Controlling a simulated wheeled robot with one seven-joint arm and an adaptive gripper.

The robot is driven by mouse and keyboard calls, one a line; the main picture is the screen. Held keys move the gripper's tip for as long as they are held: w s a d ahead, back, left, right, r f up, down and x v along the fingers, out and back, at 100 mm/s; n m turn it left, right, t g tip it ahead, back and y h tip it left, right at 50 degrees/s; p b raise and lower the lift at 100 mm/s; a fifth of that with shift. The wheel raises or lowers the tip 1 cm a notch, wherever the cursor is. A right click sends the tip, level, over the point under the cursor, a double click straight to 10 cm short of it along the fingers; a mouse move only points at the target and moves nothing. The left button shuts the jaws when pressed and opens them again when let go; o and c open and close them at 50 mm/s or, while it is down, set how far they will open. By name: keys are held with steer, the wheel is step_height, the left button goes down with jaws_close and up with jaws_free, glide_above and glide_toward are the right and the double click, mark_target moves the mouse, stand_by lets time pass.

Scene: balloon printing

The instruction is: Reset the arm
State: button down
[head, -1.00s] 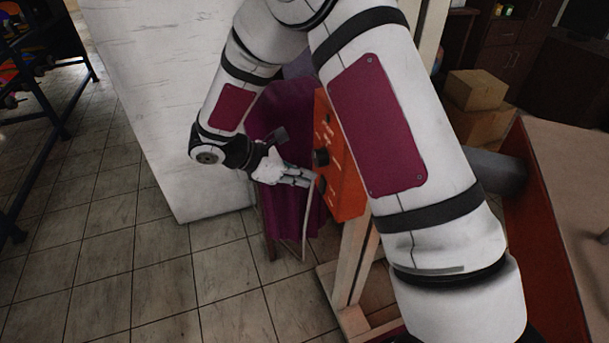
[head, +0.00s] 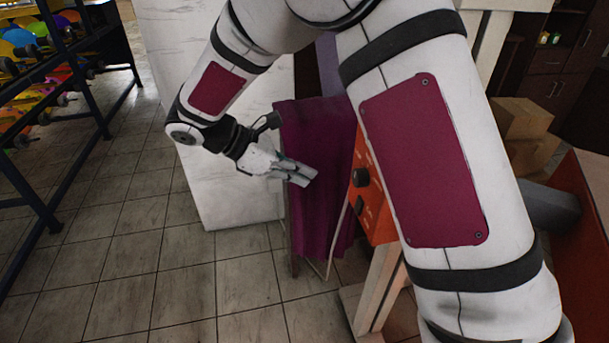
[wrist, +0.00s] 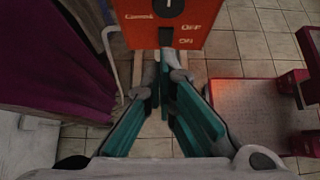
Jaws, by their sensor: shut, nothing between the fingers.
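My gripper (head: 300,175) is shut and empty in the head view, at the end of my white arm. It hangs in front of the purple cloth, left of the orange control box (head: 371,190). In the wrist view my gripper (wrist: 165,75) has its teal-lined fingers together at the tips. The orange control box (wrist: 195,18) with a black knob and the words OFF and ON is just beyond the fingertips there. I cannot tell from the wrist view how large the gap to it is. My arm hides part of the box in the head view.
A purple cloth (head: 322,150) hangs on a frame behind the gripper. A white panel (head: 180,100) stands to its left. A dark rack (head: 62,150) with colourful items is at far left. Cardboard boxes (head: 520,122) stand at right. Tiled floor (head: 165,275) at the lower left is clear.

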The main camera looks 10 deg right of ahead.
steer(key=s+d+r+m+y, duration=0.4)
steer(key=s+d+r+m, duration=0.3)
steer(key=s+r, duration=0.35)
steer(key=s+r+m+t+y, duration=0.1)
steer(key=s+m+t+y, duration=0.3)
steer(key=s+m, duration=0.6)
steer(key=shift+s+d+r+m+y, duration=0.15)
steer(key=shift+s+d+m+y, duration=0.25)
steer(key=shift+s+y, duration=1.5)
steer(key=shift+s+h, duration=0.65)
steer(key=shift+h, duration=0.05)
